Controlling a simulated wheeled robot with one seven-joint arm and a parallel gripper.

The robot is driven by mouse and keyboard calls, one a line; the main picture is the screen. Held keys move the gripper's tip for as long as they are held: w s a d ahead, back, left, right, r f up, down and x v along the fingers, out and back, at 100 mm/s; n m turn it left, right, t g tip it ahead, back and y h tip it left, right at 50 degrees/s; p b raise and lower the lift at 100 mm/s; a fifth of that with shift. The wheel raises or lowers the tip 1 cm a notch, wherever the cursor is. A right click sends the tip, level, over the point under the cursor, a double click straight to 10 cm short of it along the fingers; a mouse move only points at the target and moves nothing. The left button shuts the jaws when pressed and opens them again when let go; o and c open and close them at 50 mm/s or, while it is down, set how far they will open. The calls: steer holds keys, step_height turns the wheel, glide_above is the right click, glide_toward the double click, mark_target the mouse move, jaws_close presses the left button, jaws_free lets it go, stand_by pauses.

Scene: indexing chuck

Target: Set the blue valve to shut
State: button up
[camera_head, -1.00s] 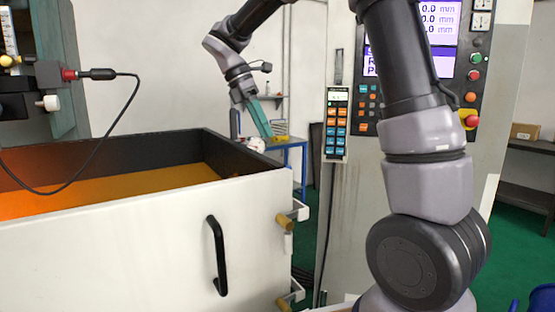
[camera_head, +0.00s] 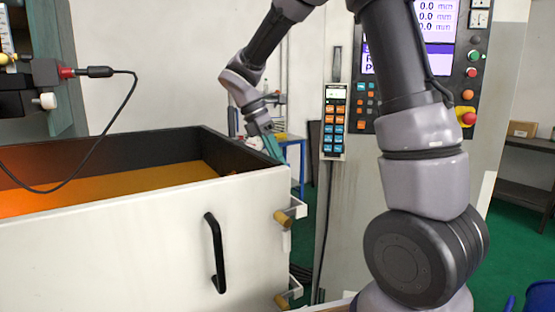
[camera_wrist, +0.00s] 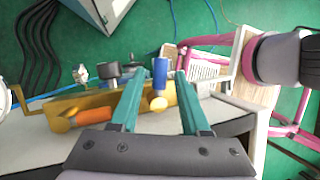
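The blue valve handle (camera_wrist: 160,72) shows in the wrist view as a short blue cylinder. It lies between the two teal fingers and is apart from both. My gripper (camera_wrist: 160,78) is open and empty. In the head view my gripper (camera_head: 272,147) points down behind the enclosure's far right corner, its fingertips partly hidden. The blue valve cannot be made out in the head view.
An orange handle (camera_wrist: 88,117) and a dark round knob (camera_wrist: 108,75) sit left of the blue handle. A pink frame (camera_wrist: 205,40) stands at the right, black hoses (camera_wrist: 38,40) at the upper left.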

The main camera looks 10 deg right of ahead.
jaws_close()
steer(key=m, duration=0.2)
steer(key=s+m+g, duration=0.1)
steer(key=shift+m+y, duration=0.4)
steer(key=m, duration=0.2)
steer(key=s+m+g+y, duration=0.1)
steer(key=m, duration=0.1)
steer(key=shift+a+m+g+y, duration=0.1)
steer(key=shift+m+g+y, duration=0.2)
steer(key=m, duration=0.1)
steer(key=m+y, duration=0.1)
steer(key=m, duration=0.1)
steer(key=shift+s+a+m+g, duration=0.25)
steer(key=shift+s+m+g, duration=0.05)
steer(key=shift+s, duration=0.05)
steer(key=shift+s+a+m+y, duration=0.2)
steer(key=shift+m+y, duration=0.25)
steer(key=shift+m, duration=0.4)
steer(key=shift+s+a+m+y, duration=0.1)
steer(key=shift+a+m+y, duration=0.1)
steer(key=shift+m+y, duration=0.45)
steer(key=shift+m, duration=0.3)
